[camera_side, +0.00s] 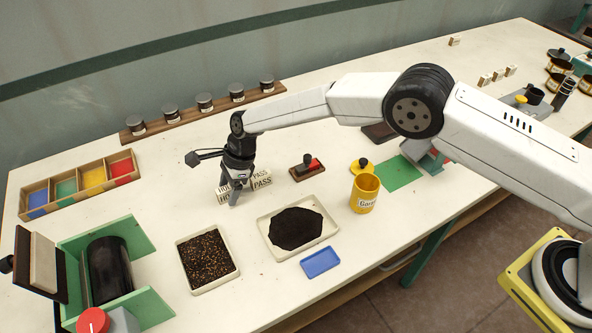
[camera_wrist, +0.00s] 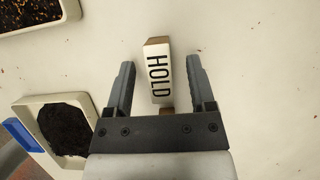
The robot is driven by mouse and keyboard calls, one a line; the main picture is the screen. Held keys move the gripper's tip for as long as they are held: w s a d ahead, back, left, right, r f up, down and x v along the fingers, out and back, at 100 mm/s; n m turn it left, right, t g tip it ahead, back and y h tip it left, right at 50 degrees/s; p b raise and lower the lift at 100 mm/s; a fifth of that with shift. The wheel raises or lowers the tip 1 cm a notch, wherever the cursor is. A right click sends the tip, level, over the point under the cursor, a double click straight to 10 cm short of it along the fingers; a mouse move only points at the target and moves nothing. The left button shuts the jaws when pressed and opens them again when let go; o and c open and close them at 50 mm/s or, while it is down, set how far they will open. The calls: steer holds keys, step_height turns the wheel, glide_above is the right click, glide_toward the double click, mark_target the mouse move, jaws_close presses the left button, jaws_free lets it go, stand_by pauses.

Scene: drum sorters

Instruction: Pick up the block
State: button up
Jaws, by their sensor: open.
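A block lettered HOLD (camera_wrist: 158,72) lies between the two fingers of my gripper (camera_wrist: 161,64) in the wrist view. It has a white lettered face and a brown end. Bare white table shows on both sides of it, so the fingers look apart from it. A bit of another brown piece shows just below it, mostly hidden by my gripper. In the side view my gripper (camera_side: 236,200) points down at the HOLD block (camera_side: 223,195), partly covering it. A PASS block (camera_side: 262,180) is close by on the right. My gripper is open.
A stamp on a wooden base (camera_side: 307,168) stands to the right. A tray of dark grains (camera_side: 262,226) and a tray of brown beans (camera_side: 183,250) lie in front. A yellow cup (camera_side: 364,196) is farther right. A jar rack (camera_side: 190,117) stands behind.

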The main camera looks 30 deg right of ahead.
mark_target(224, 189)
jaws_close()
steer(key=shift+r, duration=0.2)
stand_by(0.3)
steer(key=shift+r, duration=1.5)
steer(key=s+d+r, duration=0.6)
steer(key=s+r, duration=0.3)
steer(key=s, duration=0.3)
steer(key=shift+s+d+r, duration=0.15)
steer(key=shift+d+r, duration=0.15)
steer(key=shift+d, duration=0.05)
